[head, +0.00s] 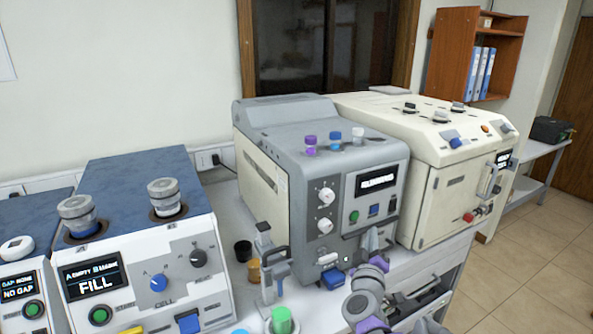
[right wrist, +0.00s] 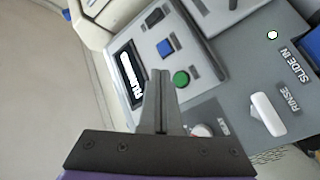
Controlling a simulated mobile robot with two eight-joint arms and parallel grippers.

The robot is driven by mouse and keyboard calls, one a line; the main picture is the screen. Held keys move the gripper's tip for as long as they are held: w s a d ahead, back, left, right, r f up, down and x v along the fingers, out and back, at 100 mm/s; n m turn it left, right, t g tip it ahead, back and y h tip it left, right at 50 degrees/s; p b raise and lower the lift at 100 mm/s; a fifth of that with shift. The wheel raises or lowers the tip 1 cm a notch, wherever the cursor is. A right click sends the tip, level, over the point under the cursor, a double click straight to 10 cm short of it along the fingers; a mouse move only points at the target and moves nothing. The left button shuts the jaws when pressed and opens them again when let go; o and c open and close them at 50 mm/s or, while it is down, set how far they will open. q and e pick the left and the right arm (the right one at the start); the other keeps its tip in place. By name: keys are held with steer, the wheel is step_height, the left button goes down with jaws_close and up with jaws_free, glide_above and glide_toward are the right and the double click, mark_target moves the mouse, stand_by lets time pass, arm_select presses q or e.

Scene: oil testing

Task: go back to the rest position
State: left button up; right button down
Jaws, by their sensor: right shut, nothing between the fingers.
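My right gripper (head: 373,240) is in front of the lower front panel of the grey machine (head: 270,185) in the head view. Its arm, grey with purple joints, comes up from the bottom edge. In the right wrist view its two fingers (right wrist: 161,75) are pressed together with nothing between them. They point toward the machine's panel, beside the green button (right wrist: 181,79) and the blue button (right wrist: 165,48). I cannot tell whether the fingertips touch the panel. My left gripper is not in view.
A blue-topped machine with a FILL display (head: 95,282) stands at left. A cream machine (head: 455,195) stands at right. A grey handled stand (head: 268,265), a black cup (head: 243,250) and an amber jar (head: 253,271) are on the bench. Open floor (head: 540,260) lies at right.

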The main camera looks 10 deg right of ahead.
steer(key=s+a+f+g+y+p, duration=0.1)
steer(key=s+a+f+g+y, duration=0.15)
steer(key=s+a+y, duration=0.35)
steer(key=s+a+f+g+y, duration=0.2)
steer(key=s+a+f+y, duration=0.15)
steer(key=s+a, duration=0.3)
steer(key=s+d+f+m+g+h, duration=0.1)
steer(key=s+f+m+g, duration=0.1)
steer(key=s+f, duration=0.4)
steer(key=s+d+f+m+g+h, duration=0.1)
steer(key=s+f+g, duration=0.4)
steer(key=s, duration=0.9)
step_height(320, 180, down, 2)
steer(key=shift+d+m+p, duration=0.3)
steer(key=shift+d+m, duration=0.25)
steer(key=shift+m, duration=0.35)
